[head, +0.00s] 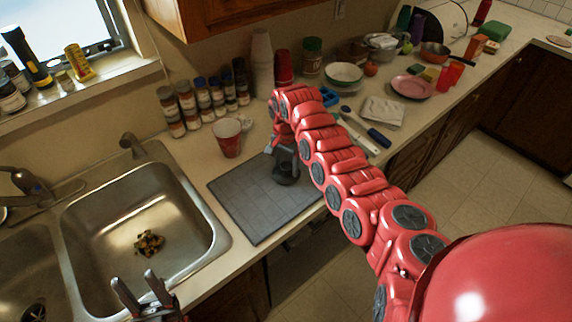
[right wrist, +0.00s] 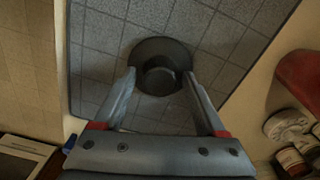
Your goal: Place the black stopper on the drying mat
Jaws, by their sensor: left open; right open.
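The black stopper (head: 287,180) is on the grey drying mat (head: 247,213), near its right part. In the right wrist view the stopper (right wrist: 160,49) shows as a round dark disk with a raised knob, against the mat's tiled surface (right wrist: 102,40). My right gripper (head: 285,160) is directly over the stopper, pointing down. Its fingers (right wrist: 159,78) are open, one on each side of the knob, with visible gaps. My left gripper (head: 137,286) is open and empty over the front of the sink.
The steel sink (head: 105,225) with food scraps (head: 149,242) lies left of the mat. A red cup (head: 228,138) and several spice jars (head: 203,97) stand behind it. Utensils (head: 358,135) lie to the right, beyond my right arm. The mat's left part is clear.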

